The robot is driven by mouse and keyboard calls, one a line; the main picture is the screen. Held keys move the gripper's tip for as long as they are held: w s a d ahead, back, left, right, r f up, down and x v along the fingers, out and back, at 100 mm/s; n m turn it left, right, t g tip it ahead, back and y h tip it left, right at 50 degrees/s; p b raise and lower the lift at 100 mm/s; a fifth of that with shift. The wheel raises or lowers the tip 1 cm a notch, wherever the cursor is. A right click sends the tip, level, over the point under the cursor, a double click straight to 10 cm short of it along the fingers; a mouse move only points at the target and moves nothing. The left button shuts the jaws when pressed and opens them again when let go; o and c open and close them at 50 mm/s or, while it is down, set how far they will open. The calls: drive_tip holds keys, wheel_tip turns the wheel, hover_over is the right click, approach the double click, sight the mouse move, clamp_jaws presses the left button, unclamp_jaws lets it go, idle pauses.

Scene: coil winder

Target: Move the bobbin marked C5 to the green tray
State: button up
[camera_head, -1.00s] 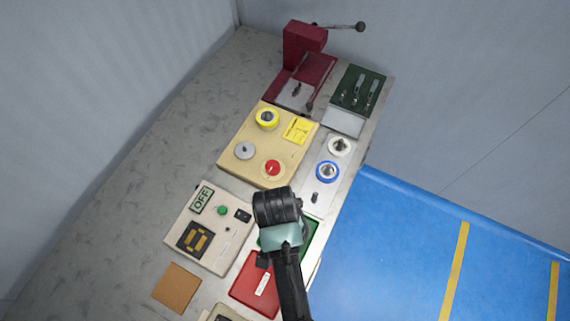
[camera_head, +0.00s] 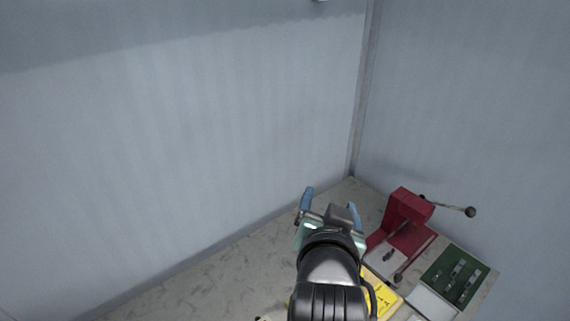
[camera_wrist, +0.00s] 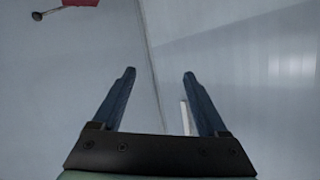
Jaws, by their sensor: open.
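My gripper (camera_head: 331,207) is raised in the head view, in front of the wall and the far part of the bench. No bobbin shows in either current view, so I cannot tell which one is marked C5.
A red press-like machine (camera_head: 408,215) with a ball-ended lever stands at the bench's (camera_head: 222,268) far corner. A yellow patch (camera_head: 381,297) shows beside my arm. Grey walls (camera_head: 190,140) close the corner.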

drive_tip(key=s+a+r+n+t, duration=0.1)
drive_tip(key=a+r+t, duration=0.15)
drive_tip(key=r, duration=0.65)
drive_tip(key=s+a+r+n+t, duration=0.1)
drive_tip(key=r+t, duration=0.3)
drive_tip(key=r, duration=0.5)
drive_tip(key=s+a+r+n+t+y, duration=0.1)
drive_tip(key=s+a+r+t, duration=0.1)
drive_tip(key=s+r, duration=0.4)
drive_tip(key=s+a+r+n+t+y, duration=0.1)
drive_tip(key=s+r+t, duration=0.4)
drive_tip(key=r, duration=0.7)
drive_tip(key=shift+s+a+r+n, duration=0.25)
drive_tip(key=shift+s+a+n, duration=0.15)
drive_tip(key=shift+n, duration=0.2)
wheel_tip(320, 180, down, 3)
drive_tip(key=b, duration=0.2)
drive_tip(key=shift+w+r+b, duration=0.1)
drive_tip(key=shift+b, duration=0.2)
